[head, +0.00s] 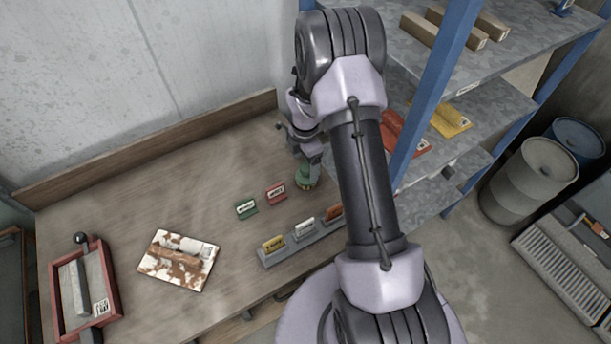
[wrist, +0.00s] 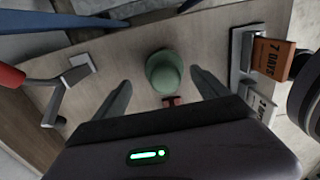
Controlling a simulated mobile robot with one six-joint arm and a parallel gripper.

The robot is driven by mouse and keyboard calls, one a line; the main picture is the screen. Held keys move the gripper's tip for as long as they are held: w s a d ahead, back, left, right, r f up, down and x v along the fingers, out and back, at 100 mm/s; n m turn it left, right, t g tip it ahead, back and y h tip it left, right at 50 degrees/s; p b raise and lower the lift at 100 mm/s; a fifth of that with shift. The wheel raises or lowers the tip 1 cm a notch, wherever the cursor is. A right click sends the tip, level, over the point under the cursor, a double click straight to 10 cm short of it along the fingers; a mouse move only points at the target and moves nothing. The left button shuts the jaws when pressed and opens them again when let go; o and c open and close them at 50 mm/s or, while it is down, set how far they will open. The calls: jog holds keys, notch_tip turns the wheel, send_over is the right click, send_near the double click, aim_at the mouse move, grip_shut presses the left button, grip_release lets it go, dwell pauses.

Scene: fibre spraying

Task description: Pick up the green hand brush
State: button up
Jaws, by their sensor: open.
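The green hand brush (head: 306,179) stands on the wooden table near its right side, directly below my gripper (head: 308,160) in the head view. In the wrist view its rounded green top (wrist: 164,70) shows between and a little beyond the two fingers of my gripper (wrist: 160,77). The fingers are apart, with visible gaps to the brush on both sides. Its lower part is hidden in the wrist view, and my gripper partly covers it in the head view.
A red block (head: 276,193) and a green block (head: 246,209) stand left of the brush. A grey rack (head: 300,250) holds labelled blocks. A stained board (head: 160,276) and red tray (head: 112,290) lie farther left. A blue shelf post (head: 432,95) rises at the right.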

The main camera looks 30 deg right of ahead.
aim_at(307, 176)
jog(key=f, duration=0.4)
jog(key=f+b, duration=0.1)
jog(key=f, duration=0.1)
jog(key=shift+s, duration=0.35)
jog(key=c, duration=1.5)
notch_tip(307, 176, up, 10)
jog(key=shift+r+p, duration=0.1)
jog(key=shift+p, duration=0.75)
